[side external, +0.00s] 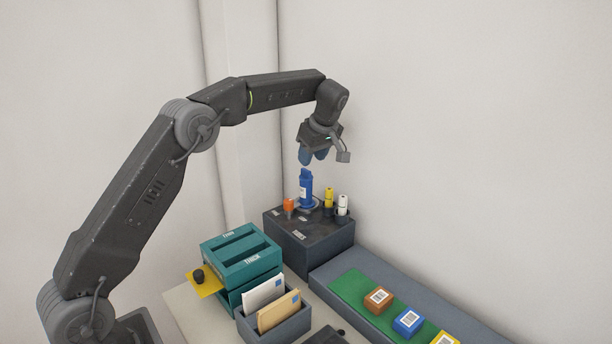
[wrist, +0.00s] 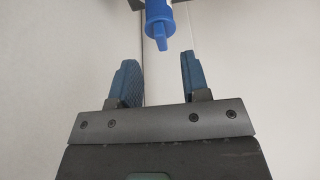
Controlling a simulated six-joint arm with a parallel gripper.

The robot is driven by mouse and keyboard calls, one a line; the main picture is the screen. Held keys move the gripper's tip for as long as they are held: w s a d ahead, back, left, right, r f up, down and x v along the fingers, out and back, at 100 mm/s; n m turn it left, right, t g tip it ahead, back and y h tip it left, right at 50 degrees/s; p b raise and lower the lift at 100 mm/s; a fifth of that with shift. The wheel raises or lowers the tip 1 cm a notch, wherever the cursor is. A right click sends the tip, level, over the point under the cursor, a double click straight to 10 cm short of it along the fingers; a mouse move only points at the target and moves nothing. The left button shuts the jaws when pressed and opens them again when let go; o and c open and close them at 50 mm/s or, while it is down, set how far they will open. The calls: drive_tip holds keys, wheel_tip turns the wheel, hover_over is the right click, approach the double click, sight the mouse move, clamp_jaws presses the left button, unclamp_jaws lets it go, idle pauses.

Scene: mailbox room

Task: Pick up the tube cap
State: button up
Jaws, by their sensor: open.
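A blue tube (side external: 306,190) with a white label stands upright on the dark grey box at the back. Its blue tube cap (side external: 306,173), with a narrow raised tab, is on top. My gripper (side external: 313,158) is above the cap, pointing down, with its blue fingers apart and empty. In the wrist view, the cap (wrist: 160,28) shows at the top edge, beyond the fingertips of my gripper (wrist: 159,62) and sideways between them. The fingers do not touch it. The lower part of the tube is cut off in the wrist view.
On the dark box (side external: 300,240), an orange item (side external: 289,205), a yellow one (side external: 328,196) and a white one (side external: 342,203) stand close around the tube. Teal slotted boxes (side external: 240,258), an envelope holder (side external: 272,325) and a green strip (side external: 352,290) with coloured blocks lie nearer.

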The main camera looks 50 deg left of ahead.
sight(306, 170)
drive_tip(key=x, duration=0.5)
drive_tip(key=shift+a, duration=0.1)
drive_tip(key=shift+c, duration=0.3)
drive_tip(key=shift+s, duration=0.1)
clamp_jaws()
